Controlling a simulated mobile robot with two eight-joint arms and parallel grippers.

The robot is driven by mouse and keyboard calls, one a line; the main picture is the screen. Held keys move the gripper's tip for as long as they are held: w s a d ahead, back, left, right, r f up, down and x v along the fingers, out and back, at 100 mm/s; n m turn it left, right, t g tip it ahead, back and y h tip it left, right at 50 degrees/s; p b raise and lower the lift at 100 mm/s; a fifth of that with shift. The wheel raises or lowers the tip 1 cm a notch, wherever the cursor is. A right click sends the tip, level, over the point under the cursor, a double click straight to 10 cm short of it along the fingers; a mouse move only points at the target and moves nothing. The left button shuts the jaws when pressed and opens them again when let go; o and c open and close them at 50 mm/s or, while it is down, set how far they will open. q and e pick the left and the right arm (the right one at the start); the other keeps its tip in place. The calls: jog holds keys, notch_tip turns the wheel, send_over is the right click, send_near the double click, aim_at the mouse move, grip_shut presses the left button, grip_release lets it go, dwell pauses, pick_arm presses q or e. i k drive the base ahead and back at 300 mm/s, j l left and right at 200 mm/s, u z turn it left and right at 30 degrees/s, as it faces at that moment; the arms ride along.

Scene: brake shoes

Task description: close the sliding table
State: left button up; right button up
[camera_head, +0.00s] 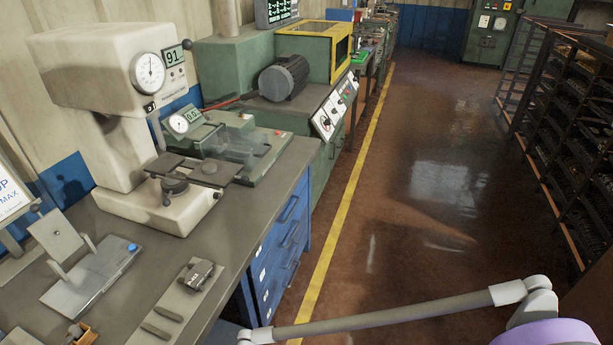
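I cannot tell for sure which part is the sliding table. A dark flat plate (195,169) sits in front of the cream press-like tester (118,165), above its base. Behind it, a green bench device (228,143) with a small dial carries a flat grey-green top that sticks out to the right. Neither gripper shows. A grey bar-like link (385,310) with pale joints, likely part of my own arm, crosses the bottom right and is apart from these devices.
The grey workbench (225,225) with blue drawers (283,240) fills the left. A tilted-plate fixture (90,275) and a pale board (175,308) with small dark parts lie on it. The brown floor (425,200) right of the yellow line is clear. Dark racks (575,130) stand at right.

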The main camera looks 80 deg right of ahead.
aim_at(217, 174)
jog(key=j+z, duration=0.15)
jog(key=z, duration=2.3)
